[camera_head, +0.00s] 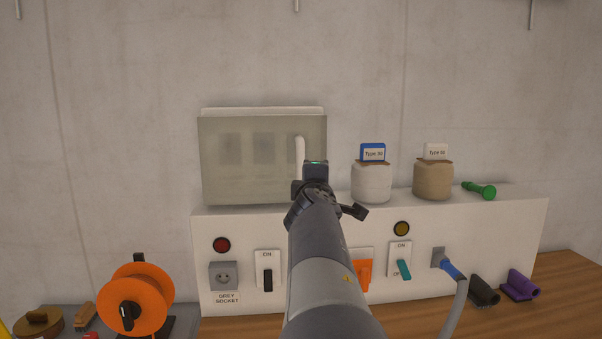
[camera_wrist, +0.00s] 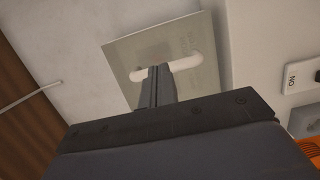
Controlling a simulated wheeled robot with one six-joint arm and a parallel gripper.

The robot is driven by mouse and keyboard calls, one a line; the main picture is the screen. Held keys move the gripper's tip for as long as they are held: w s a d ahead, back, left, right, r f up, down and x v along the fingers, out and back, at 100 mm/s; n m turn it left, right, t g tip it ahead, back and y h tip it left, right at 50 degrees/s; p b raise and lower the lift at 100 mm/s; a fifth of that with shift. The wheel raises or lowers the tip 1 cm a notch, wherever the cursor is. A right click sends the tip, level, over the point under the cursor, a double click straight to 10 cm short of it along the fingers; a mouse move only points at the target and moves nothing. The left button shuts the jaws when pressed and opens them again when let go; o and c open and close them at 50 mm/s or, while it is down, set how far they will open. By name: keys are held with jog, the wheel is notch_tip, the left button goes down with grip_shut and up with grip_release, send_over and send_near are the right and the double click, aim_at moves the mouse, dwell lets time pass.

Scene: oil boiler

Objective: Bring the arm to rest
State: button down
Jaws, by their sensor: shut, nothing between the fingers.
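My arm reaches up from the bottom of the head view, and its end with my gripper (camera_head: 316,168) is in front of the panel box, just right of the white handle (camera_head: 299,150). In the wrist view my gripper (camera_wrist: 157,74) is shut and empty, its two fingers together. They overlap the white handle (camera_wrist: 185,63) on the greyish translucent cover (camera_wrist: 150,42). I cannot tell whether the fingers touch the handle. The cover (camera_head: 225,180) is upright against the wall in the head view.
The white panel (camera_head: 330,215) carries switches, a grey socket (camera_head: 223,275) and a plugged blue connector (camera_head: 452,269). An orange reel (camera_head: 150,285) is at left. The wooden counter (camera_head: 560,300) has free room at right.

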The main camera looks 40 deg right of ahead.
jog(key=s+p, duration=0.1)
jog(key=s, duration=0.3)
jog(key=shift+s+r+p, duration=0.15)
jog(key=shift+s+p, duration=0.1)
jog(key=shift+p, duration=0.15)
